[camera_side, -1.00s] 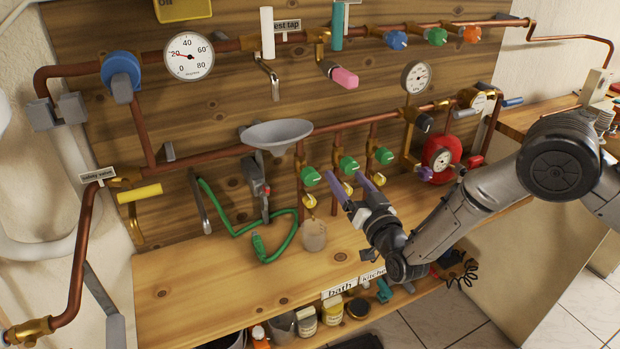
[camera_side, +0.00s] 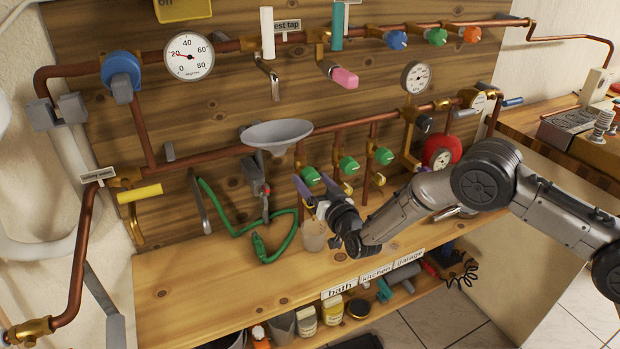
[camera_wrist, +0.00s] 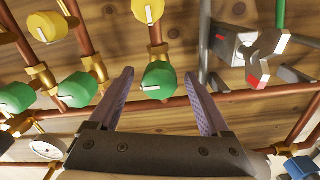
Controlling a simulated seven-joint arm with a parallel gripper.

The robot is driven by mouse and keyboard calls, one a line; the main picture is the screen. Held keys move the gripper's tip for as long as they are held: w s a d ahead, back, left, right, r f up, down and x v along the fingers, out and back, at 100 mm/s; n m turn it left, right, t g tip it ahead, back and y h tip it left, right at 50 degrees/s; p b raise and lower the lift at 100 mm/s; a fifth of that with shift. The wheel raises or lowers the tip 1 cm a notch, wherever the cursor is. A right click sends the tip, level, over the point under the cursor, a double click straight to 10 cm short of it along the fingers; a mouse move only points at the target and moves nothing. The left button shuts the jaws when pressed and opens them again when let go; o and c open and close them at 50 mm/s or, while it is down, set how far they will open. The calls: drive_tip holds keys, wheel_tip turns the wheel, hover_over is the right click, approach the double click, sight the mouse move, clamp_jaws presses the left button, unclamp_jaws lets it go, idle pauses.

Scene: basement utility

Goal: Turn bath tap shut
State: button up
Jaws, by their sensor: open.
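Three green round knobs sit on copper branch pipes. The leftmost green knob (camera_side: 310,176) stands above the "bath" label (camera_side: 340,289) on the bench's front edge. My gripper (camera_side: 317,185) is open and empty at this knob, its purple fingers to either side of it in the picture. In the wrist view, the green knob (camera_wrist: 158,82) with a white mark lies between the fingertips (camera_wrist: 158,74), with a gap on each side. I cannot tell how deep the fingers reach. A yellow knob (camera_wrist: 148,10) is on the same pipe; my gripper hides it in the side view.
The middle green knob (camera_side: 348,165) and right green knob (camera_side: 384,156) stand close by. A grey funnel (camera_side: 277,135) and green hose (camera_side: 270,240) are at the left. A beige cup (camera_side: 313,236) stands below my gripper. The bench front is clear.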

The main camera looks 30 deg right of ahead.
drive_tip(key=shift+w, duration=0.85)
drive_tip(key=shift+c, duration=0.2)
clamp_jaws()
